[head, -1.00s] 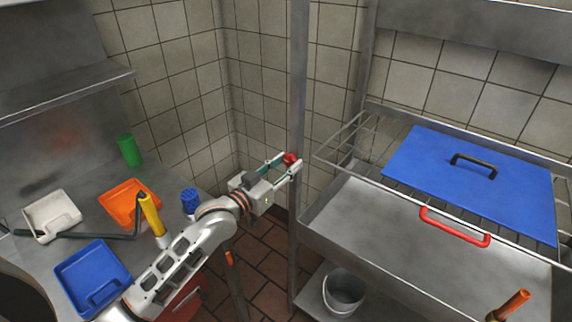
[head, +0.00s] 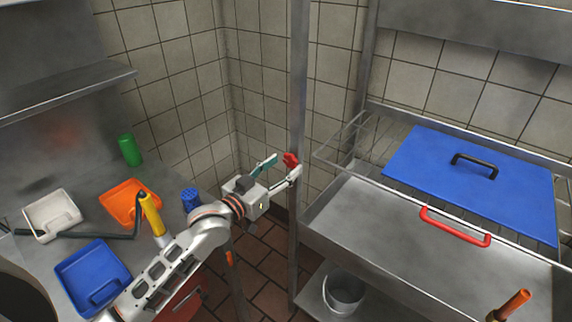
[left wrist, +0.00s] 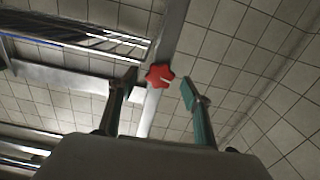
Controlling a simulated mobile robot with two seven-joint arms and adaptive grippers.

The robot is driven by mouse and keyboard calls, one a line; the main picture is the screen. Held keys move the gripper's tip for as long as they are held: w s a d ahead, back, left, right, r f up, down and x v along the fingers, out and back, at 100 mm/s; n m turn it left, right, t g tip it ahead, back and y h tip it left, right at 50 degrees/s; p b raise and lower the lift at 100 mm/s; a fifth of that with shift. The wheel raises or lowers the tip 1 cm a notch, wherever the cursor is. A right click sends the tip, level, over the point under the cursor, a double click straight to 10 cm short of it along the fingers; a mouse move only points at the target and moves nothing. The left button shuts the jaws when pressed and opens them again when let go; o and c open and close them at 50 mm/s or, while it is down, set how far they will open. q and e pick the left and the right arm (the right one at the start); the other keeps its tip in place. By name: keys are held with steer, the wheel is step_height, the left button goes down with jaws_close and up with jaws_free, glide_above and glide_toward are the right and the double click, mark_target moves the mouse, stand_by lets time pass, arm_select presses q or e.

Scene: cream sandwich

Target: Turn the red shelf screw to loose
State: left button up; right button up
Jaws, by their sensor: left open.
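The red shelf screw (head: 290,160) is a lobed knob on the upright steel post (head: 298,80). In the left wrist view the red shelf screw (left wrist: 159,76) lies between and beyond the two fingertips, with a light mark on its face. My left gripper (head: 280,166) is open around or just short of the screw; the left wrist view also shows its spread fingers (left wrist: 158,88), with gaps on both sides of the knob. I cannot tell whether a finger touches it in the head view. My right gripper is not in view.
A steel sink unit with a wire rack and a blue lid (head: 470,185) stands to the right. A bucket (head: 343,291) sits below it.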

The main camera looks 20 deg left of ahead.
arm_select(q)
steer(key=v, duration=1)
steer(key=s+f+g+y, duration=0.1)
steer(key=s+f+g, duration=0.1)
steer(key=s+f, duration=0.5)
steer(key=s+d+f+g+y, duration=0.1)
steer(key=s+f, duration=0.6)
steer(key=f, duration=0.7)
steer(key=s+f+g+y, duration=0.2)
steer(key=s+f, duration=0.5)
steer(key=f, duration=0.4)
steer(key=shift+s+d+g, duration=0.15)
steer(key=shift+d+g, duration=0.25)
steer(key=shift+g, duration=0.4)
